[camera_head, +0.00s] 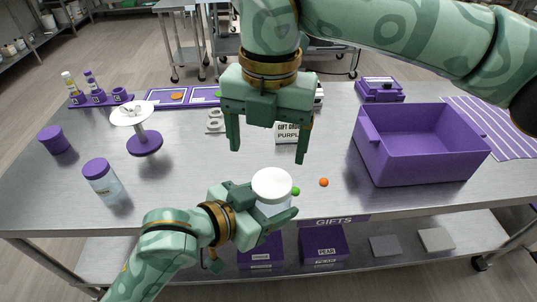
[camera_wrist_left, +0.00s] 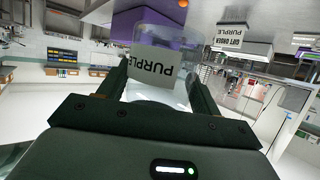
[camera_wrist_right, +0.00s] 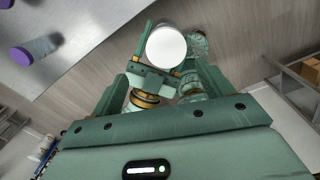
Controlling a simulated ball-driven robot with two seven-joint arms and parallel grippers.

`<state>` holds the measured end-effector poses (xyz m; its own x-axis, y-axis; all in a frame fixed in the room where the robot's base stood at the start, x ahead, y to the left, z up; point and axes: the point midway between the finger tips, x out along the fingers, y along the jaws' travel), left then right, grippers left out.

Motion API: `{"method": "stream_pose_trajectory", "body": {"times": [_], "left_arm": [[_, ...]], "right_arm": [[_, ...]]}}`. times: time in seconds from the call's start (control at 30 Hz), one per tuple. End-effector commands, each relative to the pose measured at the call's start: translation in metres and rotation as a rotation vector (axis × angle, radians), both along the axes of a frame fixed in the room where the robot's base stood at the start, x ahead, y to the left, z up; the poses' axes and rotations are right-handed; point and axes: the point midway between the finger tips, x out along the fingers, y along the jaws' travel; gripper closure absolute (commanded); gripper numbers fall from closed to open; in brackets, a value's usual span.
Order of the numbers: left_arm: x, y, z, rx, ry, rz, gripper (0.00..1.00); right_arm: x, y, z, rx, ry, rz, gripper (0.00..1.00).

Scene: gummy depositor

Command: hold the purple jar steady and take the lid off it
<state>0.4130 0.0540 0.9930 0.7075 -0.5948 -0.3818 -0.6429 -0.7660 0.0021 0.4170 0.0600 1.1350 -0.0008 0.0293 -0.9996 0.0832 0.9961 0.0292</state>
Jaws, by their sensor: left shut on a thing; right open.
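The jar (camera_wrist_left: 178,44) is clear, with a white label reading PURPLE, upside down in the left wrist view. Its round white lid (camera_head: 271,183) is on top in the head view, and the lid also shows from above in the right wrist view (camera_wrist_right: 166,46). My left gripper (camera_head: 264,207) is shut on the jar's body below the lid, near the table's front edge. My right gripper (camera_head: 270,147) is open and empty, pointing down above and behind the lid, apart from it. The left gripper hides much of the jar's lower part in the head view.
A green gummy (camera_head: 296,191) and an orange one (camera_head: 323,182) lie right of the jar. A purple bin (camera_head: 372,160) stands at the right. A purple-lidded jar (camera_head: 104,184), a purple container (camera_head: 54,141) and a white-topped stand (camera_head: 146,143) are left. An order sign (camera_head: 287,133) stands behind.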

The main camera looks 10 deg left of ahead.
Motion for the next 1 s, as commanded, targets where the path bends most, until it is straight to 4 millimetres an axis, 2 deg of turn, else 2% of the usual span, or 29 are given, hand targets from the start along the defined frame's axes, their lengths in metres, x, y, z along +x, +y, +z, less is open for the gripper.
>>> {"method": "stream_pose_trajectory", "body": {"times": [0.13,0.5,0.63,0.9,0.93,1.0], "left_arm": [[0.000,0.000,0.000,-0.001,-0.001,0.000,0.99],[0.000,0.000,0.000,-0.001,-0.001,0.000,0.99],[0.000,0.000,0.000,-0.001,-0.001,0.000,0.99],[0.000,0.000,0.000,-0.001,-0.001,0.000,0.99],[0.000,0.000,0.000,-0.001,-0.001,0.000,0.99],[0.000,0.000,0.000,-0.001,-0.001,0.000,0.99]], "right_arm": [[0.000,-0.007,-0.008,-0.036,0.002,-0.074,0.21],[0.000,-0.008,-0.066,-0.036,0.003,-0.075,0.21],[0.000,-0.008,-0.075,-0.035,0.001,-0.075,0.21],[0.000,-0.008,-0.077,-0.035,0.000,-0.074,0.21],[0.000,-0.008,-0.077,-0.035,0.000,-0.074,0.26],[0.000,-0.008,-0.077,-0.035,0.000,-0.074,0.46]]}}
